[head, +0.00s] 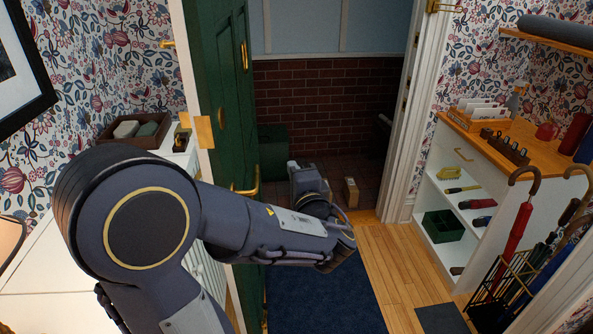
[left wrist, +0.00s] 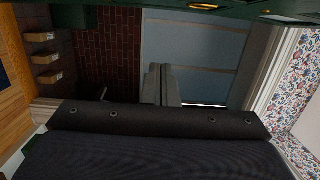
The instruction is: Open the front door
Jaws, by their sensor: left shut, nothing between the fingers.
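The green front door (head: 222,90) stands well open on the left side of the doorway, turned steeply edge-on to me. A brass lever handle (head: 250,186) and a brass pull (head: 244,55) show on it. My left arm crosses in front of its lower part. My left gripper (head: 302,170) is right of the handle, in the doorway, apart from the handle. In the left wrist view its fingers (left wrist: 161,72) are together and empty, with a strip of the green door (left wrist: 125,4) along the top edge. My right gripper is not in view.
Beyond the doorway are a brick wall (head: 325,100), a green box (head: 272,150) and a parcel (head: 351,193). A dark blue mat (head: 325,300) lies on the floor. At right are a shelf unit (head: 430,190) and an umbrella stand (head: 500,300). Wooden floor between is clear.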

